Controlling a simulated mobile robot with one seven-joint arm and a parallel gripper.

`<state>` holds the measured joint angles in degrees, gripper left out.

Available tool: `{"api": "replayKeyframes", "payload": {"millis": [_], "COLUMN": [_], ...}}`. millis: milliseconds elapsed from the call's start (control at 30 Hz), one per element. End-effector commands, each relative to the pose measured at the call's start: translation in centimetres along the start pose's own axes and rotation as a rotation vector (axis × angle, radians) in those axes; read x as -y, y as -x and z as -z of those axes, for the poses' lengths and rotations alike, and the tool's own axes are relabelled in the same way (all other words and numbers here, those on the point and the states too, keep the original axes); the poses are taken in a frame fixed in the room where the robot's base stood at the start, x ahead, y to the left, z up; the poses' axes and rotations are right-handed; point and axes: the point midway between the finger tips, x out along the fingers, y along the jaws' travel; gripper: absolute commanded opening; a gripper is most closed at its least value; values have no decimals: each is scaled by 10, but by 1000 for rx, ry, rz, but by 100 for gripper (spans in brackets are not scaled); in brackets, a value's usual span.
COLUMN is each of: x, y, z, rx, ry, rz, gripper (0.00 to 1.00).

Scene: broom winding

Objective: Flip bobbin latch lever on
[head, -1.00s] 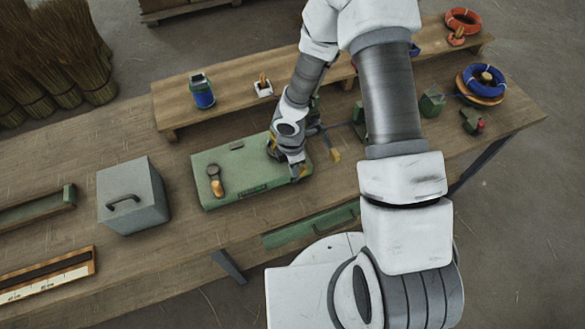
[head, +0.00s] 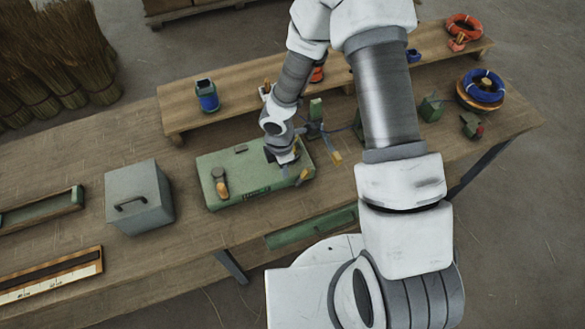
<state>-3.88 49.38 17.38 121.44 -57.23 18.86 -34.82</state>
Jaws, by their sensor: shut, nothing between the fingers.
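The green winding machine base (head: 238,187) sits on the workbench in the head view. An orange-tipped lever (head: 221,186) with a dark round pivot stands on its left part. My gripper (head: 286,170) is shut and empty, over the right part of the base. A small yellow-tipped lever (head: 303,177) shows at the base's right front, close to the fingers.
A grey box with a handle (head: 139,196) stands left of the base. A raised shelf (head: 235,105) behind carries a blue spool (head: 207,95). A blue wire coil (head: 484,85) lies at the right end. Bare bench (head: 150,265) lies in front of the box.

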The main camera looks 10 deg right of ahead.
Motion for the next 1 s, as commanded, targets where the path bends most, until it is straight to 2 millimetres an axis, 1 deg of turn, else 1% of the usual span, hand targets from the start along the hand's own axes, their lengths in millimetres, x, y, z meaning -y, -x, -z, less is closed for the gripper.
{"api": "replayKeyframes", "payload": {"millis": [33,100,300,500,700,1000], "x": [0,0,0,0,1,1], "y": [6,14,36,51,58,59], "z": [-13,-23,-50,-71,-80,-81], "rx": [2,2,1,2,1,1], "ry": [-13,-11,-11,-8,-5,-4], "rz": [-1,-2,-1,0,0,1], "gripper": [0,0,0,0,0,0]}}
